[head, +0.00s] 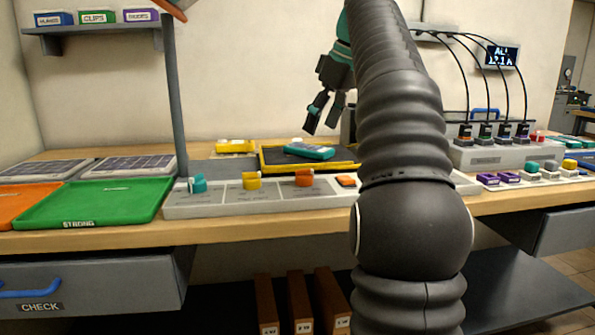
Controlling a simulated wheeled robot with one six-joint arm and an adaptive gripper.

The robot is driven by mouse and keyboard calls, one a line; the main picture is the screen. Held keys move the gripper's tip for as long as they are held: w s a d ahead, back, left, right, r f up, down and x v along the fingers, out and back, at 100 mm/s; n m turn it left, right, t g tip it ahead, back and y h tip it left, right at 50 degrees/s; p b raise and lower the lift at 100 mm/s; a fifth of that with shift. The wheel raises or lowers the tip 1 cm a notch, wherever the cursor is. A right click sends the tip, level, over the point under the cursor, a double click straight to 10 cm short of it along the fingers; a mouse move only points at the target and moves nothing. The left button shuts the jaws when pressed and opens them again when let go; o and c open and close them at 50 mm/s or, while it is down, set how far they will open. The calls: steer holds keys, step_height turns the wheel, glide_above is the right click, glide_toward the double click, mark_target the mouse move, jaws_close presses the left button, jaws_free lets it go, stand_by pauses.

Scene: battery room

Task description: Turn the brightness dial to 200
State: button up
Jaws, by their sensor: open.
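A pale dial panel (228,203) lies along the front of the wooden bench in the head view. It carries a teal knob (199,184), a yellow knob (251,181) and an orange knob (304,178). The print beside the knobs is too small to read, so I cannot tell which is the brightness dial or where it points. My gripper (323,126) is open and empty, pointing down in the air above and behind the panel, apart from all the knobs. My arm hides the panel's right part.
A yellow-rimmed dark tray (265,163) with a teal device (309,151) sits behind the panel. A green tray (110,202) and a grey post (175,100) stand left. A cabled charger unit (490,156) and a row of small coloured parts (510,178) are right.

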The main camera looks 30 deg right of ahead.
mark_target(307, 171)
steer(key=shift+n, duration=0.3)
steer(key=x, duration=0.4)
steer(key=d+x, duration=0.1)
steer(key=x, duration=0.8)
steer(key=shift+w+d, duration=0.15)
steer(key=shift+w, duration=0.15)
steer(key=c, duration=1.1)
